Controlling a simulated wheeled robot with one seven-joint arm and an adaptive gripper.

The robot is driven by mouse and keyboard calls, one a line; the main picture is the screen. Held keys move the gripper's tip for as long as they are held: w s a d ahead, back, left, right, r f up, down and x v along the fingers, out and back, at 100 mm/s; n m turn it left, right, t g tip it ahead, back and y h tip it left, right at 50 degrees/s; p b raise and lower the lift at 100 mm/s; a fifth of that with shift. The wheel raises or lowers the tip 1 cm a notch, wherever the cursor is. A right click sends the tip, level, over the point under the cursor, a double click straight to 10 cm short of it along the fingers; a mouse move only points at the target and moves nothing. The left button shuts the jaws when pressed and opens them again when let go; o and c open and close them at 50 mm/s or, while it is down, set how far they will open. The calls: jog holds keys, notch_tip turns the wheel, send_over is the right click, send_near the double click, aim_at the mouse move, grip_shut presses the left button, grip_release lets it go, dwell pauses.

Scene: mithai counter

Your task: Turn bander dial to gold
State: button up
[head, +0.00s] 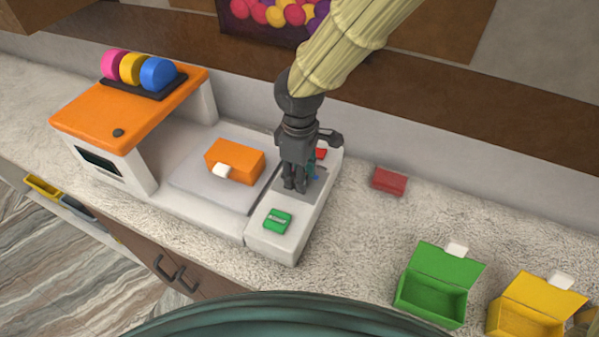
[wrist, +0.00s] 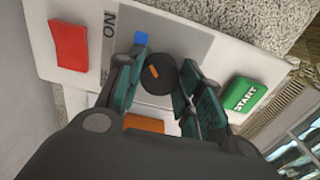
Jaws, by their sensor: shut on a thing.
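The bander dial (wrist: 163,78) is a round black knob with an orange pointer mark on its top, on a grey plate (wrist: 170,40) of the white machine's control panel. The pointer lies on the side of the knob nearer a small blue mark (wrist: 141,39). No gold mark is visible. My gripper (head: 294,187) points down over the panel; in the wrist view its teal fingers (wrist: 158,88) stand on both sides of the dial, shut on it. In the head view my gripper hides the dial. Only part of the plate's lettering, "ON", is readable.
A green START button (head: 277,220) and a red button (wrist: 69,45) flank the plate. An orange box (head: 234,160) sits on the machine's bed left of my gripper. Colored rolls (head: 130,70) top the machine. A red block (head: 389,181), open green box (head: 432,297) and yellow box (head: 515,322) stand right.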

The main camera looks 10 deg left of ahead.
jog(key=shift+r+n, duration=0.1)
jog(key=shift+n, duration=0.2)
jog(key=n+p, duration=0.3)
jog(key=n, duration=0.1)
jog(key=shift+r+p, duration=0.1)
jog(key=shift+p, duration=0.25)
jog(key=shift+n+p, duration=1.2)
jog(key=shift+n, duration=0.8)
jog(key=o, duration=1)
jog(key=shift+f, duration=0.2)
jog(key=shift+o, duration=0.2)
jog(key=shift+r, duration=0.15)
notch_tip(320, 180, up, 12)
